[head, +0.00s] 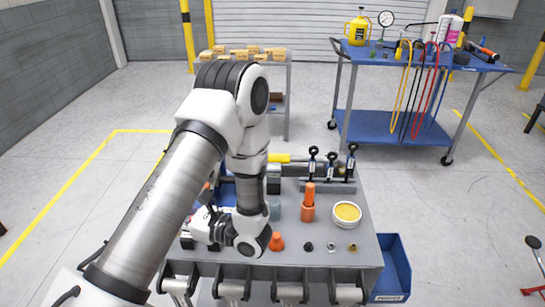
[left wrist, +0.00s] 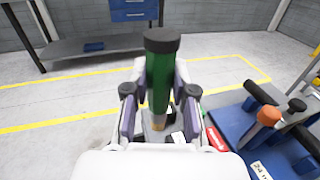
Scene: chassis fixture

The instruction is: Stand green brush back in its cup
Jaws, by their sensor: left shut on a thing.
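The green brush (left wrist: 159,82) with a black end stands between the two fingers of my left gripper (left wrist: 160,98) in the left wrist view. The fingers are shut on it, and its lower end is partly hidden by the gripper. In the head view my left gripper (head: 204,226) is low at the left side of the bench, and I cannot make out the brush there. A grey-blue cup-like cylinder (head: 274,211) stands just right of my arm, partly hidden; I cannot tell whether it is the brush's cup. My right gripper is not in view.
An orange cup (head: 308,213) holds an orange-handled item. A white bowl with yellow contents (head: 346,213), an orange cone (head: 276,242) and small dark parts stand on the grey bench (head: 330,267). Black-handled clamps (head: 332,165) stand behind. A blue bin (head: 393,268) hangs at right.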

